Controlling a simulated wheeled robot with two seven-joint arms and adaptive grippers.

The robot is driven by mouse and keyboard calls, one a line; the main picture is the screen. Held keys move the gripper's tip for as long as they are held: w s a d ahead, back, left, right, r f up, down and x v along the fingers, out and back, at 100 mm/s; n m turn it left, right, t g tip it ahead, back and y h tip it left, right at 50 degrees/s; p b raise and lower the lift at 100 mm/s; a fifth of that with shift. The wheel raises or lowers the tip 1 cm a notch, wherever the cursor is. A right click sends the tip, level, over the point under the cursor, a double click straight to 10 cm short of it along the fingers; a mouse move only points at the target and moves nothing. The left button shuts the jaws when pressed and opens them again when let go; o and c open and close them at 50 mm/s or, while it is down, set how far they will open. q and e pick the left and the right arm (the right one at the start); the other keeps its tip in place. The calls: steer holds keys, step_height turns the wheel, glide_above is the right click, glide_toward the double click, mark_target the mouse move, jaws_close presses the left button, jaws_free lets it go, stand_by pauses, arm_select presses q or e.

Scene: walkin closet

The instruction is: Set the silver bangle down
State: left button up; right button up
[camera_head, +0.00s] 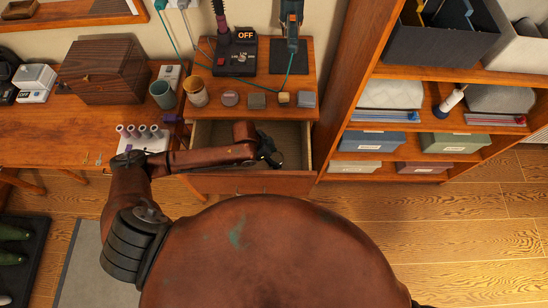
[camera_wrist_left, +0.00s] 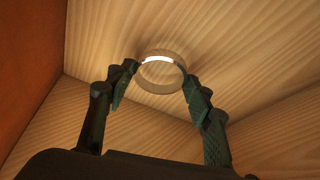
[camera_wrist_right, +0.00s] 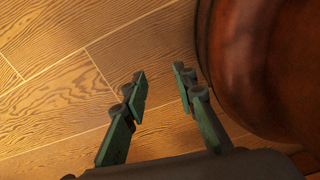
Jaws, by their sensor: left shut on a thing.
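The silver bangle (camera_wrist_left: 160,73) is a pale ring with a bright glint. It shows in the left wrist view between the fingertips of my left gripper (camera_wrist_left: 158,88), which is shut on it. In the head view my left gripper (camera_head: 272,155) is inside the open drawer (camera_head: 296,146) of the wooden cabinet; the bangle cannot be made out there. The left wrist view shows the pale wooden drawer bottom and walls around the bangle. Whether the bangle touches the bottom, I cannot tell. My right gripper (camera_wrist_right: 160,82) is open and empty above the wooden floor.
The cabinet top (camera_head: 260,85) above the drawer holds a switch box (camera_head: 236,60), a round tin and several small boxes. A rack of purple-topped rolls (camera_head: 143,138) lies near my left arm. Shelves (camera_head: 430,130) stand at the right. The drawer around my gripper looks otherwise empty.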

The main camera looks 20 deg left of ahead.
arm_select(q)
steer(key=shift+f, duration=0.7)
arm_select(e)
steer(key=shift+w+a+f, duration=0.15)
steer(key=shift+w, duration=0.4)
arm_select(q)
steer(key=o, duration=1.1)
arm_select(e)
steer(key=shift+s+d, duration=0.1)
steer(key=shift+d, duration=0.15)
arm_select(q)
steer(key=shift+a+r, duration=0.1)
steer(key=shift+r, duration=0.1)
steer(key=p+v, duration=0.2)
steer(key=v, duration=0.9)
steer(key=shift+s+r+p, duration=0.1)
steer(key=shift+r+p, duration=0.25)
steer(key=shift+r, duration=0.05)
arm_select(e)
steer(key=r, duration=0.2)
steer(key=shift+w+a+r, duration=0.25)
steer(key=shift+w+r, duration=0.1)
